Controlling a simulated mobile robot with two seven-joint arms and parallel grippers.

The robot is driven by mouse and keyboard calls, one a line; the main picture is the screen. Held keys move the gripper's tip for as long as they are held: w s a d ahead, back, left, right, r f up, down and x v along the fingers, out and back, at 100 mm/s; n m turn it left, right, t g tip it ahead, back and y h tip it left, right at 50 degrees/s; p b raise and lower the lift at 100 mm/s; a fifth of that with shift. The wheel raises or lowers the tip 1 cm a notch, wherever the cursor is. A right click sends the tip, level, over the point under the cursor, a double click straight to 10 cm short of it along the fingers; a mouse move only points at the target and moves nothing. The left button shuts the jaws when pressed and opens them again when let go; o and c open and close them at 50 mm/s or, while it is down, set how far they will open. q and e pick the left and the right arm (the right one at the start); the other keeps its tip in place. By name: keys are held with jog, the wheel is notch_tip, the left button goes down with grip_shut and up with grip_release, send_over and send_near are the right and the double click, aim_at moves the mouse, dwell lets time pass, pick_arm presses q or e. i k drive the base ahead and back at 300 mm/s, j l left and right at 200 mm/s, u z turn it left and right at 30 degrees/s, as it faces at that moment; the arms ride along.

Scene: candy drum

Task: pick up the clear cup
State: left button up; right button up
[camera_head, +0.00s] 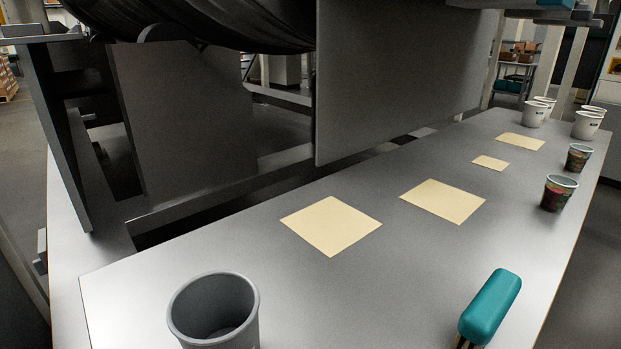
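Two small cups stand upright near the right edge of the table. The nearer small cup (558,193) and the farther small cup (578,157) have pale rims and dark, multi-coloured sides. I cannot tell whether their walls are clear with coloured contents or printed. No other cup in view looks plainly clear. Neither of my grippers can be made out in the head view, and nothing is seen touching the cups.
A grey tub (213,312) stands at the front left. A teal-handled object (490,306) is at the front right. Several white cups (587,124) stand at the far right. Pale yellow squares (332,226) lie flat on the grey table (385,285). A dark drum (215,22) and grey panel (395,85) stand behind.

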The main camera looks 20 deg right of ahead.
aim_at(578, 155)
jog(key=k+z, duration=0.1)
jog(key=z, duration=0.35)
jog(key=k+z, duration=0.15)
jog(key=z, duration=0.3)
jog(key=k+l+z, duration=0.1)
jog(key=z, duration=0.35)
jog(key=k+l+z, duration=0.1)
jog(key=z, duration=0.4)
